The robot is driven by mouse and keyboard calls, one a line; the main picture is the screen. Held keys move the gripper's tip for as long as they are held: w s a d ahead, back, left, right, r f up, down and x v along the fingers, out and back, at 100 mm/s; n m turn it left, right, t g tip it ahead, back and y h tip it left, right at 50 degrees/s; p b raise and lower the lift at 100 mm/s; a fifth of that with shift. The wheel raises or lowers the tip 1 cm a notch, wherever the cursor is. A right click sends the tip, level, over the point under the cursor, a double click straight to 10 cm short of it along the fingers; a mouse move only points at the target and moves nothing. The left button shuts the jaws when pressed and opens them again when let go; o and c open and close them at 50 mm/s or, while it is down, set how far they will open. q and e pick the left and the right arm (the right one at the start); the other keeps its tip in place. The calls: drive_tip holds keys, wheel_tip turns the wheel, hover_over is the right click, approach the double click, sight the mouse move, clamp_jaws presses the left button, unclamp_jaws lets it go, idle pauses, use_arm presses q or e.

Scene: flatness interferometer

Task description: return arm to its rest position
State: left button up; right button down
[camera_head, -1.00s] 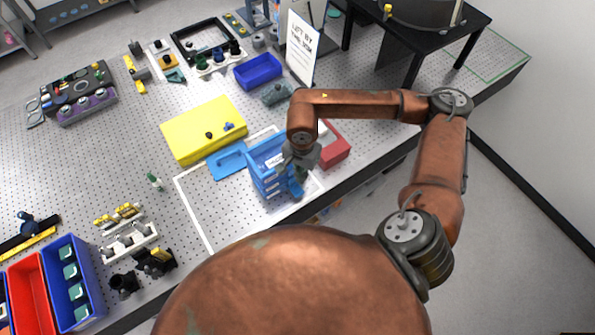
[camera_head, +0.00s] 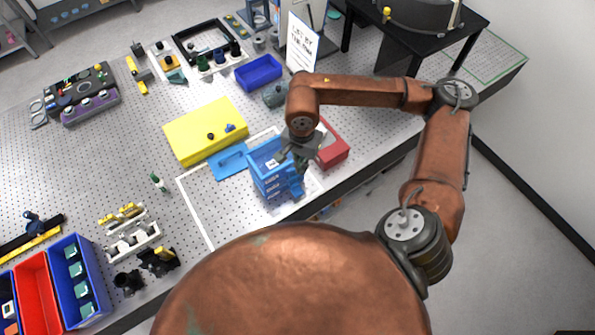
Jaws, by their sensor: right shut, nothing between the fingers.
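My right arm (camera_head: 360,93) reaches in from the right, copper-coloured, bent over the perforated table. My right gripper (camera_head: 300,160) points down at the right side of a blue rack (camera_head: 262,178); it is shut and empty. I cannot tell whether it touches the rack, whose right part it partly hides. A red bin (camera_head: 334,153) stands just right of the gripper. My left gripper does not show.
A yellow box (camera_head: 205,130) and a flat blue piece (camera_head: 229,163) lie left of the rack. Blue (camera_head: 88,268) and red bins (camera_head: 35,285) stand at the lower left. A sign (camera_head: 302,44) and a black stand (camera_head: 425,17) are at the back. The table's middle left is fairly clear.

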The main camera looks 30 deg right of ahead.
drive_tip(key=shift+r, duration=0.6)
